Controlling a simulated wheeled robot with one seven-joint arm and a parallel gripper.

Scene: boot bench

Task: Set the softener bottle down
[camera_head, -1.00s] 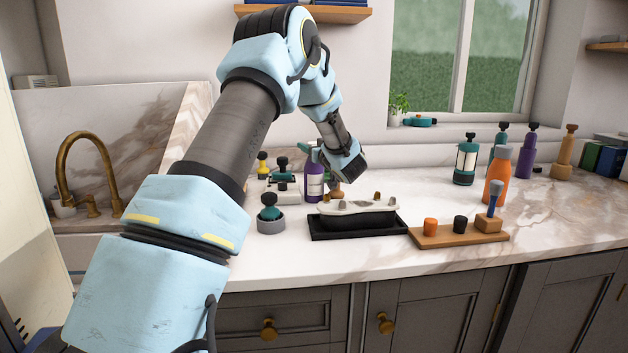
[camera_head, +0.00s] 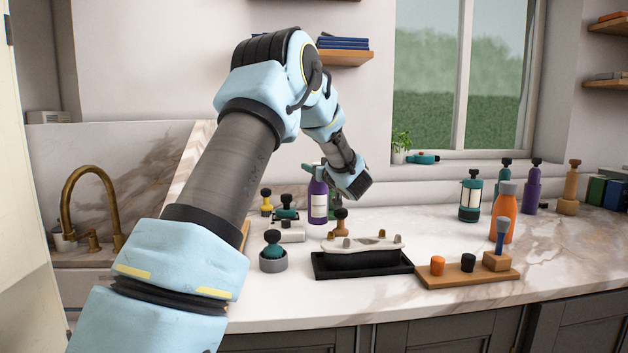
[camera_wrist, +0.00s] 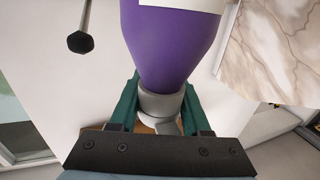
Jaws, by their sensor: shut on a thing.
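The softener bottle (camera_head: 318,202) is purple with a white label and stands upright near the back of the counter in the head view. In the wrist view the purple bottle (camera_wrist: 170,40) fills the top middle, with its grey neck between two green fingers. My gripper (camera_wrist: 161,102) is shut on that neck. In the head view my gripper (camera_head: 323,172) is at the bottle's top, reaching in from the right. I cannot tell whether the bottle's base touches the counter.
The marble counter (camera_head: 300,306) holds a black tray (camera_head: 365,264) with a pale-topped piece, a wooden board (camera_head: 465,274) and a wooden-knobbed tool (camera_head: 341,222) close to the bottle. An orange bottle (camera_head: 504,212) and several others stand right.

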